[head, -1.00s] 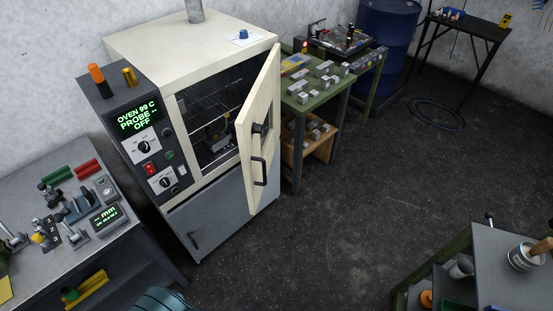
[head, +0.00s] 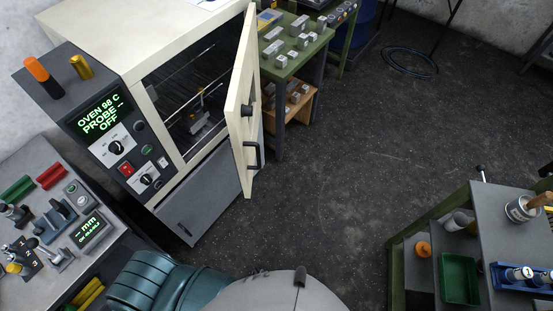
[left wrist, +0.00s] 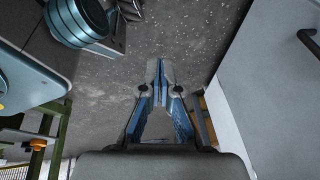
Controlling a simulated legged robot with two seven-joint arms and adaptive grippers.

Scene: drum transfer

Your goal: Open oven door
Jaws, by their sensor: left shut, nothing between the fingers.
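The oven (head: 166,108) stands at the left in the head view. Its cream door (head: 239,85) is swung outward on its right side, showing the dark inside with wire racks (head: 185,90). A black handle (head: 252,155) and a black knob (head: 247,111) are on the door. The oven display (head: 102,115) reads 98 C and OFF. My left gripper (left wrist: 160,75) is shut and empty in the left wrist view, over the dark floor. A pale panel (left wrist: 270,90) with a black handle (left wrist: 309,45) is to its right, apart from it. My right gripper is not in view.
A bench (head: 25,160) with tools and a gauge stands left of the oven. A green table (head: 290,65) with metal blocks stands beyond the door. A grey-topped cart (head: 485,215) stands at right. The floor between is clear, with a blue hose coil (head: 410,62) farther back.

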